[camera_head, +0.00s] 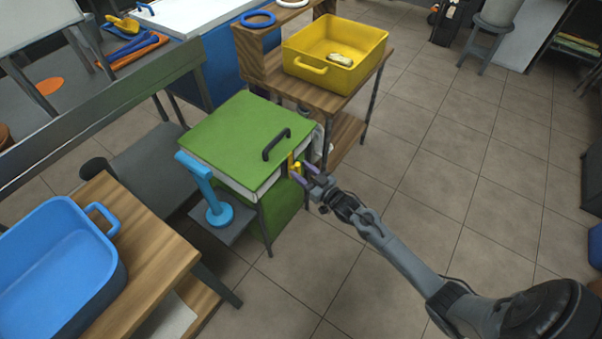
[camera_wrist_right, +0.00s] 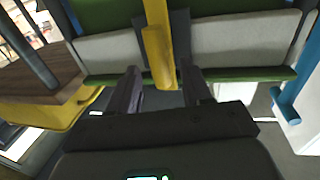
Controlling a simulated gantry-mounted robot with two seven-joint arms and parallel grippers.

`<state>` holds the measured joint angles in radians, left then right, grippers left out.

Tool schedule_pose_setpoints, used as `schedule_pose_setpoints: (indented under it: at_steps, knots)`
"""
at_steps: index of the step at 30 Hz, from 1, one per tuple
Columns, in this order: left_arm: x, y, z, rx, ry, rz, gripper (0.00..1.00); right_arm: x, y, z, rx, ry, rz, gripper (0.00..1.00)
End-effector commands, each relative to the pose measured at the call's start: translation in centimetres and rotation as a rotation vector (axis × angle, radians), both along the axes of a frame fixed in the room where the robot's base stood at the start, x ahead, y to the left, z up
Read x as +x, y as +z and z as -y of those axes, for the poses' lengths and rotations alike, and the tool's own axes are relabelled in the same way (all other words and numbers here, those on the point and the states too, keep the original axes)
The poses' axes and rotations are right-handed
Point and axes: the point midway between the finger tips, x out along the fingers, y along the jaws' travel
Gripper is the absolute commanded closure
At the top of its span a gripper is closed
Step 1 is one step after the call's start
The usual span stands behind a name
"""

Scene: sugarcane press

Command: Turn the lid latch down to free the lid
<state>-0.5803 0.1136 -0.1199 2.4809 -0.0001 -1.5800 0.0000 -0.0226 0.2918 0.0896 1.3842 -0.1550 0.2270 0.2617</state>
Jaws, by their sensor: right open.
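The green lid (camera_head: 228,135) of the press lies flat and closed, with a dark handle (camera_head: 276,145) on top. The yellow latch (camera_head: 292,163) is on the front right side of the press, by the lid's edge. In the right wrist view the latch (camera_wrist_right: 157,45) runs along a dark plate, its end reaching between my fingers. My right gripper (camera_head: 303,181) is at the latch, open; its fingers (camera_wrist_right: 161,88) stand on both sides of the latch end, with gaps visible. My left gripper is not in view.
A blue lever-like part (camera_head: 203,185) stands at the press's left front. A blue tub (camera_head: 58,262) sits on a wooden table at lower left. A yellow tray (camera_head: 335,52) sits on a wooden shelf behind the press.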

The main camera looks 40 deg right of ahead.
Motion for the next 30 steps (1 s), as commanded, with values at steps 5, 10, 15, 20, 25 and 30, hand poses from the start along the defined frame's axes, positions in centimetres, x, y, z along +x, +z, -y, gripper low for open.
schedule_pose_setpoints:
  at_steps: [5,10,15,20,25,30]
  knots:
    - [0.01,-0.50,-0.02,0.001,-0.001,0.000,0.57,0.96,-0.01,-0.10,0.000,0.001,0.000,0.51]
    - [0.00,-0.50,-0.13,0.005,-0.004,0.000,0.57,1.08,0.04,-0.11,0.000,0.000,-0.001,0.51]
    - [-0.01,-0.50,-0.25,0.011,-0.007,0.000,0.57,1.06,0.04,-0.10,0.000,0.000,-0.001,0.58]
    - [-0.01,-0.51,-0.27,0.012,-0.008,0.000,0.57,1.05,0.03,-0.09,0.000,0.000,-0.001,0.82]
    - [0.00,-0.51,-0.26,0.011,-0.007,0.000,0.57,1.04,0.03,-0.10,0.000,0.000,-0.001,1.00]
    - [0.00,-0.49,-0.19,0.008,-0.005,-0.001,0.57,1.03,0.02,-0.11,-0.008,0.000,0.002,1.00]
